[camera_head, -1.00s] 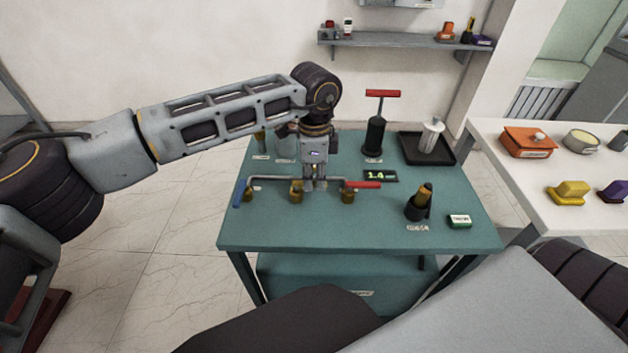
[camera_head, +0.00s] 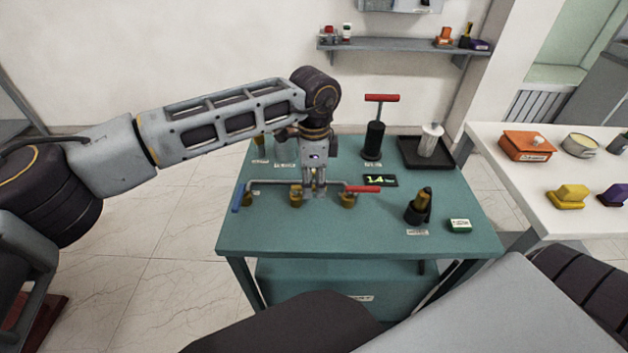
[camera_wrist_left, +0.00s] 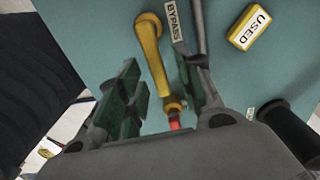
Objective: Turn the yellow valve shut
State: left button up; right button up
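The yellow valve handle (camera_wrist_left: 155,62) shows in the left wrist view, a long lever beside a pipe with a BYPASS label (camera_wrist_left: 177,22). It runs between the fingers of my left gripper (camera_wrist_left: 162,95), which are apart with gaps beside the lever. In the head view my left gripper (camera_head: 315,190) points down at the middle of the pipe assembly and hides the yellow lever. A blue handle (camera_head: 237,200) is at the pipe's left end and a red handle (camera_head: 362,189) at its right. My right gripper is out of view.
A white table (camera_head: 500,165) stands at right.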

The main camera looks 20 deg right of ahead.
aim_at(314, 187)
pick_arm(q)
notch_tip(314, 187, up, 12)
dwell(0.9)
jog(key=shift+f, duration=0.1)
dwell(0.5)
